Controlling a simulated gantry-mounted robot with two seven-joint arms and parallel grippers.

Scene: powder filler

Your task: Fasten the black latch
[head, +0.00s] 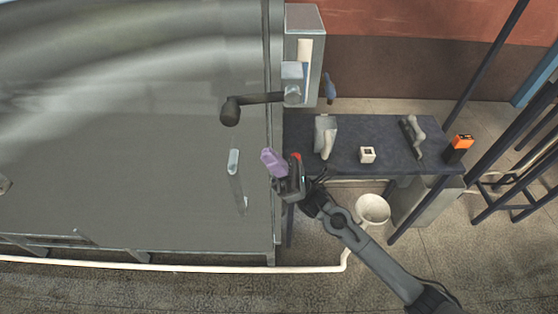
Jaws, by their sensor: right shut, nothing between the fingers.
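A black lever with a rounded knob (231,112) sticks out to the left from a grey metal block (292,84) at the edge of the large metal panel. It looks like the black latch and lies nearly level. My right gripper (284,176) is below the lever and to its right, near the panel's right edge. It is shut and empty, apart from the lever. A light purple piece and a red spot show at its end; I cannot tell the finger outlines clearly. My left gripper is out of view.
The large grey metal panel (120,150) fills the left, with a pale slot-like handle (233,162) on it. A dark table (390,140) on the right holds a white cube (367,155), a scoop-like tool (325,135) and an orange-black item (459,148). A white bucket (372,209) stands below.

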